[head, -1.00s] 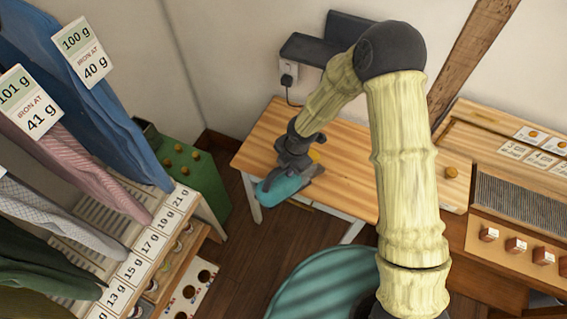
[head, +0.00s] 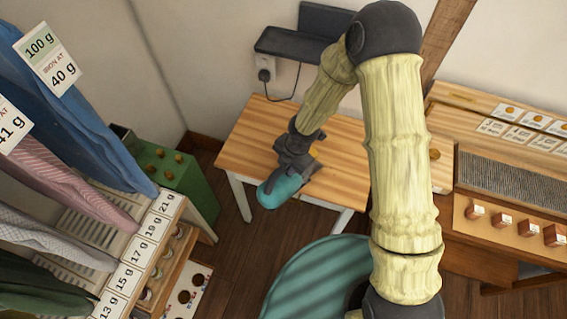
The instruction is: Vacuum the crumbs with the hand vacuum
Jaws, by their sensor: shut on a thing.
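My gripper (head: 292,160) is shut on the hand vacuum (head: 280,188), a teal and dark grey tool. I hold it at the near edge of the small wooden table (head: 245,135), with its teal end sticking out past that edge. A small yellow-orange spot shows beside the gripper on its right; I cannot tell what it is. I cannot make out any crumbs on the tabletop. Part of the table is hidden behind my arm.
A dark wall shelf (head: 300,42) hangs behind the table, above a socket with a cable (head: 266,75). A green box (head: 175,170) and a rail of hanging clothes (head: 75,120) stand left. A wooden desk (head: 450,250) with small blocks stands right. The left of the tabletop is bare.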

